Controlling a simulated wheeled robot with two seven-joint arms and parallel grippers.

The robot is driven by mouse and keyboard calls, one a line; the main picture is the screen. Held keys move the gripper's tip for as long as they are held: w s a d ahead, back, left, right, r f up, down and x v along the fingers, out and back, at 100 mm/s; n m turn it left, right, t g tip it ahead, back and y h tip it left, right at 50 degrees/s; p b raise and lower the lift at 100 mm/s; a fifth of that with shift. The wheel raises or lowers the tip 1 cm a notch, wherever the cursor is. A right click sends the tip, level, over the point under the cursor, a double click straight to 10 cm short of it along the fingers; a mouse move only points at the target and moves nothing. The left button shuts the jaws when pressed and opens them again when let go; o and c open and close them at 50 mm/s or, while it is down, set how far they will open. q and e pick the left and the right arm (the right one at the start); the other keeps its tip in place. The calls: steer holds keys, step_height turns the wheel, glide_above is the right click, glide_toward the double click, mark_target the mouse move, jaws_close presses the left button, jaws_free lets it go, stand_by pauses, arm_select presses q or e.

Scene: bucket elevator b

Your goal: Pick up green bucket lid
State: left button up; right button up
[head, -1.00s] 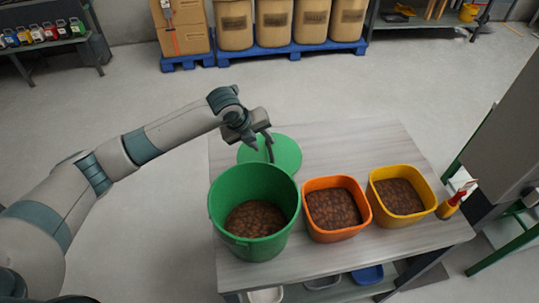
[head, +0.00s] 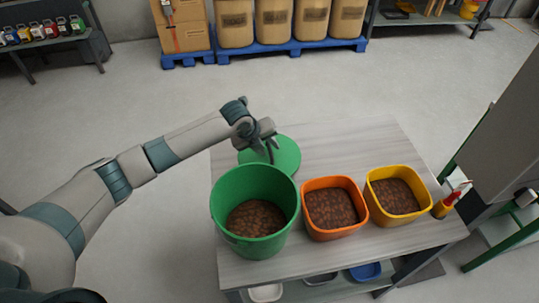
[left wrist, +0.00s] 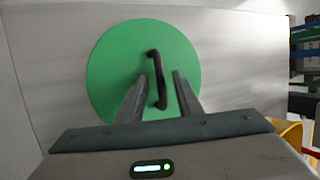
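The green bucket lid (head: 286,152) lies flat on the table behind the green bucket (head: 232,185). It is a round disc with a dark bent handle on top, partly hidden by my gripper in the head view. In the left wrist view the lid (left wrist: 110,70) shows almost whole, with the handle (left wrist: 155,75) near its middle. My left gripper (head: 270,154) is over the lid, pointing down. Its two fingers (left wrist: 159,88) are apart, one on each side of the handle, with gaps between. I cannot tell how far above the lid the fingertips are. My right gripper is not in view.
The green bucket, an orange bin (head: 333,235) and a yellow bin (head: 415,215) hold brown contents and stand in a row on the table (head: 350,145). The back right of the table is clear.

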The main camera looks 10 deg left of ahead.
mark_target(267, 156)
arm_select(q)
jaws_close()
steer(key=shift+r, duration=0.15)
steer(key=shift+r+b, duration=0.5)
steer(key=shift+r, duration=0.1)
step_height(267, 156, up, 2)
steer(key=shift+w+r+b, duration=0.1)
steer(key=shift+b, duration=0.55)
steer(key=d+r+b, duration=0.4)
steer(key=d+r, duration=0.3)
steer(key=d, duration=0.4)
steer(key=shift+s+d+r, duration=0.2)
steer(key=shift+s+d, duration=0.2)
